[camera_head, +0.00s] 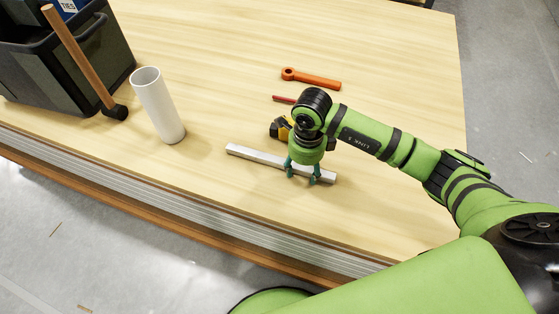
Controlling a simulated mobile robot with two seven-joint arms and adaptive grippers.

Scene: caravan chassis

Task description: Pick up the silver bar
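The silver bar (256,156) is a long, thin, light grey piece lying on the wooden table near its front edge. It runs slantwise from upper left to lower right. My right gripper (303,176) points down over the right part of the bar. Its two teal fingers are spread, and they come down at the bar with a gap between them. Whether the fingers touch the bar cannot be told. My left gripper is not in view.
A white tube (157,105) stands upright left of the bar. A dark crate (70,72) with a wooden-handled mallet (78,52) leaning on it is at the upper left. A yellow-black tool (280,128), a red item (284,99) and an orange wrench (312,79) lie behind the gripper.

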